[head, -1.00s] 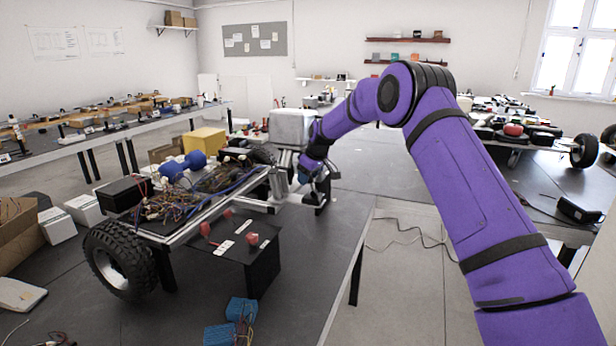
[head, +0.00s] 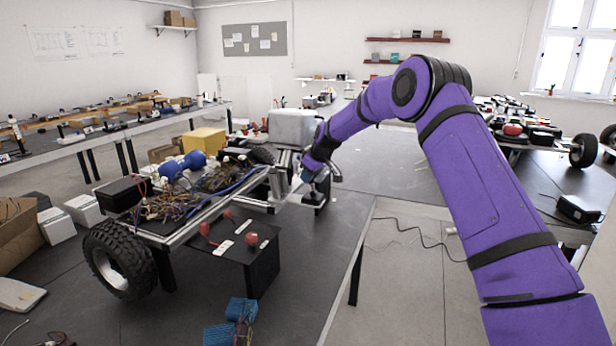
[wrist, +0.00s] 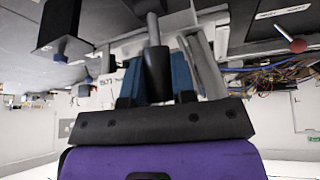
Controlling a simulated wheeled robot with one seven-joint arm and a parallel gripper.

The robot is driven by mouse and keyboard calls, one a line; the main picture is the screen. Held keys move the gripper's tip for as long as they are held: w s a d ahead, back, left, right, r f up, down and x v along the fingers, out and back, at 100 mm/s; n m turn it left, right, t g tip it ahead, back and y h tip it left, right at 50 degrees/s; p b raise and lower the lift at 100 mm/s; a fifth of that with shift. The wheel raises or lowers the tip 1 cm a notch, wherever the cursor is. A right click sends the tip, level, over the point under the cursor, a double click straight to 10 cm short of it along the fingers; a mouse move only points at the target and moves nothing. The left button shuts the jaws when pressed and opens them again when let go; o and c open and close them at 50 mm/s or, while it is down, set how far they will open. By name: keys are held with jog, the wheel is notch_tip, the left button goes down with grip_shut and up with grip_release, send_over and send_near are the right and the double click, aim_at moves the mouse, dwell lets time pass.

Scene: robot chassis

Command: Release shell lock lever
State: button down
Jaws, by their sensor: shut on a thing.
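The lever (wrist: 156,72), a metal rod with a black sleeve grip, shows in the wrist view between the blue fingers of my gripper (wrist: 156,80). My gripper is shut on that black grip. In the head view my gripper (head: 308,176) is at the far right end of the chassis (head: 200,218), low in front of the pale metal shell (head: 293,126). The lever itself cannot be made out there, hidden by my gripper and small in the picture.
A black control panel with red knobs (head: 252,239) hangs on the near side of the chassis. A black wheel (head: 120,260) and loose wires (head: 175,205) are to the left. Blue blocks (head: 240,310) lie on the near table.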

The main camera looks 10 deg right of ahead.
jog(key=d+t+y, duration=0.1)
jog(key=s+d+t+y, duration=0.1)
jog(key=shift+s+y, duration=0.1)
jog(key=shift+y, duration=0.3)
jog(key=shift+s+d+m+t+y, duration=0.15)
jog(key=shift+s+d+t+y, duration=0.1)
jog(key=shift+t+y, duration=0.3)
jog(key=shift+s+d+m+t+y, duration=0.15)
jog(key=shift+s+d+t+y, duration=0.1)
jog(key=shift+t+y, duration=0.25)
jog(key=shift+d+f, duration=0.1)
jog(key=shift+f, duration=0.05)
jog(key=c, duration=0.9)
grip_release()
jog(key=shift+c, duration=0.2)
jog(key=shift+s, duration=0.1)
jog(key=v, duration=1)
jog(key=shift+s+d, duration=0.25)
jog(key=shift+d, duration=0.1)
jog(key=shift+a, duration=0.1)
